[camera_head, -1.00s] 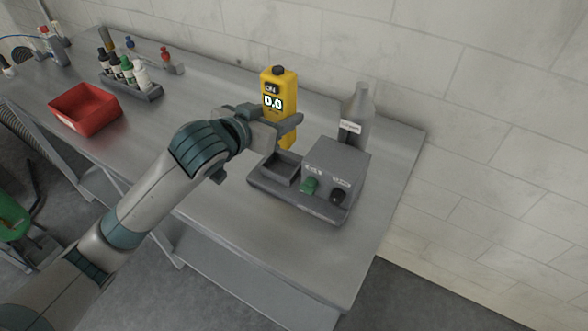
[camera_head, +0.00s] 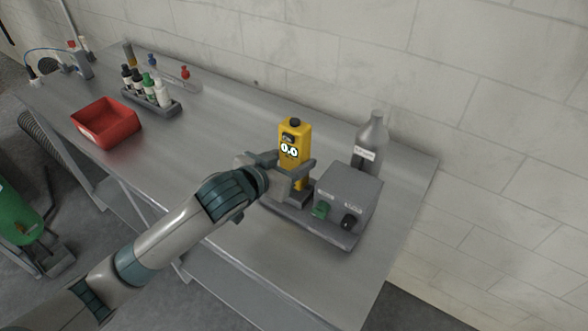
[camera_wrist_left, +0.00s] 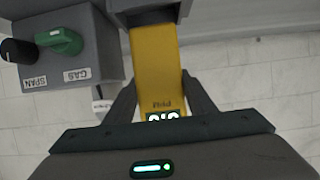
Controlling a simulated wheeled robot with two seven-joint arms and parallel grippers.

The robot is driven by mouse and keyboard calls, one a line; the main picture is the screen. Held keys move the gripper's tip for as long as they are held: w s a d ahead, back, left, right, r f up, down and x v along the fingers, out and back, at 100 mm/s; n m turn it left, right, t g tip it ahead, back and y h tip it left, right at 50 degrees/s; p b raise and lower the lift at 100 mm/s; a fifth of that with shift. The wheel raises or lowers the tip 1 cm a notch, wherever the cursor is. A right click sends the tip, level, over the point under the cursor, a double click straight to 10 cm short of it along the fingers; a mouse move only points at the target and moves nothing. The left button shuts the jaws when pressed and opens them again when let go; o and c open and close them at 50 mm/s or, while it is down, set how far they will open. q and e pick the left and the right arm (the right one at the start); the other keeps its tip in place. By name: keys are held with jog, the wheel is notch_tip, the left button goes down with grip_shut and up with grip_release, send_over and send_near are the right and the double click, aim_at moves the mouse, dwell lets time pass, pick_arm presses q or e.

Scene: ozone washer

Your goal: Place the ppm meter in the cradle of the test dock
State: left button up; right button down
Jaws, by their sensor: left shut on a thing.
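The yellow ppm meter (camera_head: 293,140) is upright, with its lit display reading 0.0 and a dark knob on top. My left gripper (camera_head: 287,168) is shut on its sides; in the left wrist view, its fingers (camera_wrist_left: 160,82) flank the meter (camera_wrist_left: 155,62). The grey test dock (camera_head: 349,190) stands on the bench, with a green knob and a black knob on its front. Its cradle (camera_head: 299,203) is left of the box, partly hidden by my gripper. The meter's lower end meets the cradle (camera_wrist_left: 150,7) in the left wrist view; how deep it sits is unclear. My right gripper is not in view.
A grey bottle (camera_head: 371,142) stands behind the dock, close to the meter's right. A red bin (camera_head: 107,124) and a rack of small bottles (camera_head: 160,103) are at the left of the bench (camera_head: 215,150). The bench between them and the dock is clear.

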pick_arm(q)
jog(key=shift+f+p, duration=0.4)
jog(key=shift+f, duration=1.45)
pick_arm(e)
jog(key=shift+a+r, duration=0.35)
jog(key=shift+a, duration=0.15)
pick_arm(q)
jog(key=shift+f, duration=0.15)
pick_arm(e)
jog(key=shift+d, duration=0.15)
pick_arm(q)
jog(key=o, duration=1.2)
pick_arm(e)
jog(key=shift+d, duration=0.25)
